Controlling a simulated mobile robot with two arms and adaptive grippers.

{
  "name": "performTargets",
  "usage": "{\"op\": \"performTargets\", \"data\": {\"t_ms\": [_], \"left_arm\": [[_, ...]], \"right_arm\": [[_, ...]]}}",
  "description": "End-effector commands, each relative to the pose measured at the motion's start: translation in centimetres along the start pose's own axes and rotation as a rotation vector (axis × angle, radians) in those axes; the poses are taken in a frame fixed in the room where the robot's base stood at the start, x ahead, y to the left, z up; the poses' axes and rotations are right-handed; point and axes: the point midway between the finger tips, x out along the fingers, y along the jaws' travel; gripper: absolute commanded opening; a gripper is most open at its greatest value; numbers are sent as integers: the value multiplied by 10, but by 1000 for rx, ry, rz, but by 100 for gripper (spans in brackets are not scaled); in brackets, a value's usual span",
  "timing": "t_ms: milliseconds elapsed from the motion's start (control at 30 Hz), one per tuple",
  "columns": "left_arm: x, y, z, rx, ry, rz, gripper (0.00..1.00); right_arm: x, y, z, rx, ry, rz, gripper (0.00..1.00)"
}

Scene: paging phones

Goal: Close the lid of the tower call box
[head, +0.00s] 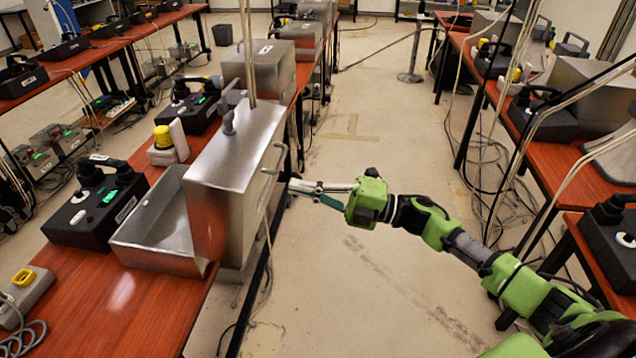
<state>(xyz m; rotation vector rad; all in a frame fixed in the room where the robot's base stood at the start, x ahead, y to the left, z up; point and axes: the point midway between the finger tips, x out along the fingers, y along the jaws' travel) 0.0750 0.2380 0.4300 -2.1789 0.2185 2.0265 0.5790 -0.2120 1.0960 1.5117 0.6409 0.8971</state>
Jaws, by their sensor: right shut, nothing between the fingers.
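The tower call box (150,228) is a grey metal box on the red-brown table, with its open, shallow body on the left. Its lid (232,165), as it appears, is the tall, deep metal part standing upright at the table's right edge, so the box is open. A handle (275,160) is on the lid's right face. My right gripper (298,186) is shut and empty, just right of the lid and below the handle. I cannot tell whether its tips touch the lid. My left gripper is not in view.
A black phone unit (95,207) with a green display stands left of the box. A pale unit with a yellow knob (163,137) is behind it. More metal boxes (270,68) line the table farther back. The aisle floor (350,270) is clear; cables hang at right.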

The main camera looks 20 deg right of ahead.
Motion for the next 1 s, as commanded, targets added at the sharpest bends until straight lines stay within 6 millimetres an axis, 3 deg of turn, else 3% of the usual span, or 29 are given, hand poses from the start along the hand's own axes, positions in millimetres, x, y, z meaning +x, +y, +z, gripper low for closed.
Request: {"op": "performTargets", "data": {"t_ms": [33, 200, 400, 1000], "left_arm": [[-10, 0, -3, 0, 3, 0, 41], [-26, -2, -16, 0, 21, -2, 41], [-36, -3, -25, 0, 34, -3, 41], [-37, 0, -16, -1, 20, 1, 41]], "right_arm": [[14, 7, 0, 0, 2, 4, 0], [46, 6, 0, 2, -1, 3, 0], [69, 3, 0, 1, -1, 2, 0], [77, 2, 0, 0, -1, 0, 0]]}}
